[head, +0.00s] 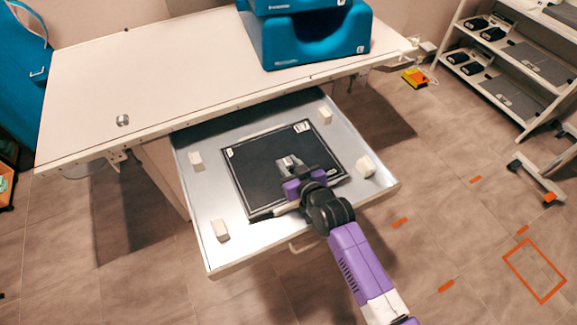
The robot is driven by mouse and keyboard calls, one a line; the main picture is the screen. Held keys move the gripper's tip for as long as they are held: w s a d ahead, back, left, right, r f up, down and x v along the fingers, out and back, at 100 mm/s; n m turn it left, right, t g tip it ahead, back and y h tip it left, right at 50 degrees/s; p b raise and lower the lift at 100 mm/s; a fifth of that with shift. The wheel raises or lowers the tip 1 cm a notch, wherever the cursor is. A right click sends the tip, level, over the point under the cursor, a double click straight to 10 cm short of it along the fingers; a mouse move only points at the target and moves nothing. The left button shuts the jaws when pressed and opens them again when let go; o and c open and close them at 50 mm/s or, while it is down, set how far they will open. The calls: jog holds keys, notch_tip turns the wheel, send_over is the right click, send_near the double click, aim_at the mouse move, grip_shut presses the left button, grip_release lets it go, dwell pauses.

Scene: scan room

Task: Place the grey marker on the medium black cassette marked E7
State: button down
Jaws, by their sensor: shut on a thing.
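A flat black cassette (259,157) with a thin light border lies in the open metal drawer (206,190). It has a white label at its top right corner that is too small to read surely, and another mark at its top left. My gripper (291,168) is over the middle of the cassette, shut on a small grey piece, likely the grey marker (286,160). The gripper and wrist hide part of the marker and the cassette's lower right part. I cannot tell whether the marker touches the cassette.
White blocks (367,167) stand near the drawer's corners around the cassette. The white table top (180,75) is above and behind the drawer, with a blue cradle (310,45) at its back. A shelf rack (500,60) with black cassettes stands at the right.

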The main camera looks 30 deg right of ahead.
jog(key=shift+f, duration=0.6)
jog(key=shift+f, duration=0.25)
jog(key=c, duration=1.1)
grip_release()
jog(key=shift+o, duration=0.2)
jog(key=shift+r, duration=0.2)
jog(key=shift+s+r, duration=0.1)
jog(key=shift+s, duration=0.05)
jog(key=v, duration=1.1)
jog(key=shift+s+r+b, duration=0.2)
jog(key=shift+s+b, duration=0.1)
jog(key=shift+s, duration=0.1)
